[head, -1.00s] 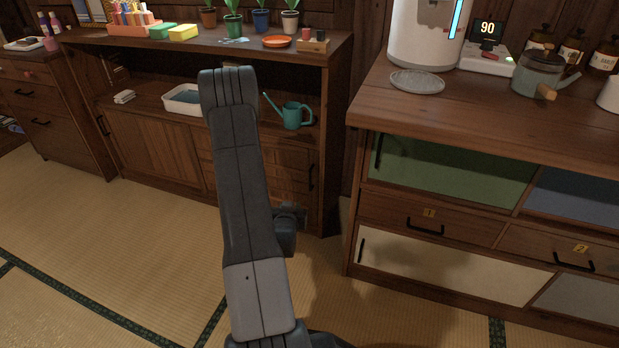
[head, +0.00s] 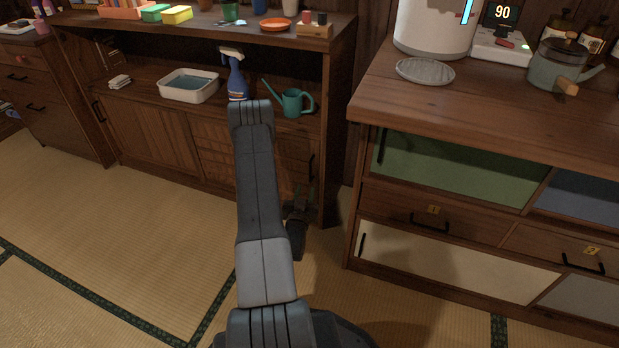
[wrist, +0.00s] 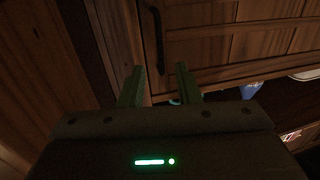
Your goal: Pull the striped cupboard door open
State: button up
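The striped cupboard door (head: 250,160) is the right-hand door of the low wooden cabinet, with thin slats across it, and looks closed. My arm hides part of it. Its black upright handle (head: 311,167) is near the door's right edge. The wrist view shows the door (wrist: 225,45) upside down, with the handle (wrist: 155,40) beyond my fingertips. My gripper (wrist: 160,82) is open, with nothing seen between its two fingers and a gap between them and the handle. In the head view my gripper (head: 300,205) is small and dark, low before the door's right side.
The cabinet's open shelf holds a white basin (head: 190,88), a blue spray bottle (head: 237,80) and a teal watering can (head: 294,103). A drawer cabinet (head: 480,120) stands close on the right. The tatami floor (head: 110,240) in front is clear.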

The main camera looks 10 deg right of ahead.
aim_at(310, 174)
jog(key=b+x, duration=0.2)
jog(key=x, duration=0.6)
jog(key=shift+w+d, duration=0.15)
jog(key=shift+w, duration=0.2)
grip_shut()
